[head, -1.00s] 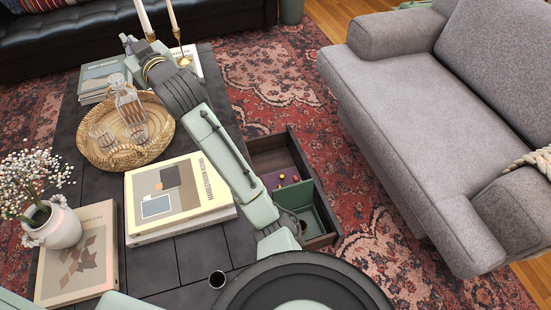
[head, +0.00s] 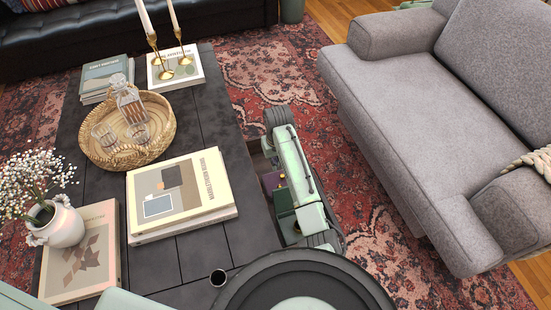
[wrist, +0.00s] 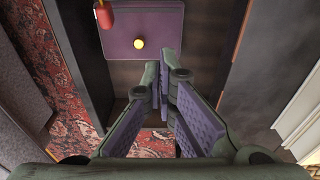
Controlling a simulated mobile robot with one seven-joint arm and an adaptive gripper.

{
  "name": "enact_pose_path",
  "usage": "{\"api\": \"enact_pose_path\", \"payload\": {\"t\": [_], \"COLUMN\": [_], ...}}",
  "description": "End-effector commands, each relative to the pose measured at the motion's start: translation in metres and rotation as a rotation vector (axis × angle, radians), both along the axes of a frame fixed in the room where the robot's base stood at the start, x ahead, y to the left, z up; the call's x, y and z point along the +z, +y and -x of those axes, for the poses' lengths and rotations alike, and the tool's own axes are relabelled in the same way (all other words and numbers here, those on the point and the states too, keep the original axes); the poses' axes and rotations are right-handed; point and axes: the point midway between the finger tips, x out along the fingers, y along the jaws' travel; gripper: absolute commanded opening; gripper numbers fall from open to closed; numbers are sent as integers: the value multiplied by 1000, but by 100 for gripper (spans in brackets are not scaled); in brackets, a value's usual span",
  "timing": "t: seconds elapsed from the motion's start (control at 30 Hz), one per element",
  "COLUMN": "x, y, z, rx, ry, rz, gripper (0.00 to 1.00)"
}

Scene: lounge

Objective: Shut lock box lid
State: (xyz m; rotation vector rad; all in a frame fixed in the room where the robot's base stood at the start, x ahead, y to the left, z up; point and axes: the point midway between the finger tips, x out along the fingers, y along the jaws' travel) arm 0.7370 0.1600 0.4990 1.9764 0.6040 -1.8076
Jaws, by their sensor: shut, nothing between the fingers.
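A box with a green part (head: 284,200) and a purple surface (head: 270,181) sits in the open drawer beside the dark table, partly hidden by my arm. Which part is the lid, and its angle, I cannot tell in the head view. In the wrist view a purple panel (wrist: 172,32) with a small yellow ball (wrist: 139,43) lies beyond my fingers. My gripper (wrist: 160,76) is shut and empty, with purple pads, pointing toward the panel. Whether it touches anything is unclear. The fingers are hidden in the head view.
A red item (wrist: 104,15) shows near the panel. Dark walls flank the fingers. The table (head: 200,260) holds books (head: 180,195), a basket tray (head: 95,150) with glassware, candlesticks and a flower vase (head: 60,224). A grey sofa (head: 420,130) stands right, with patterned rug between.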

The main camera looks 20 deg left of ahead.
Motion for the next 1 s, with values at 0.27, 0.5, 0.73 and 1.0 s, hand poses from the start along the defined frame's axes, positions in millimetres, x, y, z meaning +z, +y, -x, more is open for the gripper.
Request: {"api": "enact_pose_path", "payload": {"t": [0.27,0.5,0.73,1.0], "x": [-55,-47,-46,-46], "y": [3,-13,-18,-18], "z": [-4,19,28,28], "rx": [0,-2,0,1], "ry": [1,-1,-2,-2], "rz": [2,-2,0,0], "gripper": [0,0,0,0]}}
